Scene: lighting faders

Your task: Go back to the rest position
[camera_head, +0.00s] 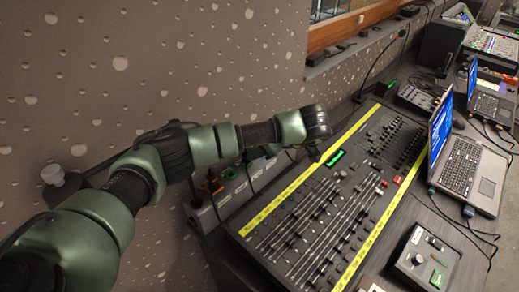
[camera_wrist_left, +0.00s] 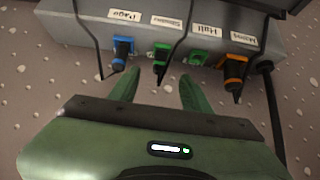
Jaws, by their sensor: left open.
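My left arm comes in from the left in the head view and reaches across to the far left corner of the large fader console (camera_head: 263,232). Its fingertips cannot be made out there. In the left wrist view my left gripper (camera_wrist_left: 160,88) is open, with two green fingers apart and nothing between them. The fingers point at a grey connector box (camera_wrist_left: 75,30) with upside-down labels. A blue plug (camera_wrist_left: 122,50), a green plug (camera_wrist_left: 161,54) and an orange plug (camera_wrist_left: 235,70) sit in its edge. My right gripper is in neither view.
The box also shows beside the console in the head view (camera_head: 205,217), partly behind my arm. A laptop (camera_head: 463,165) and a small control box (camera_head: 425,258) stand right of the console. A speckled wall (camera_head: 150,60) rises behind my arm.

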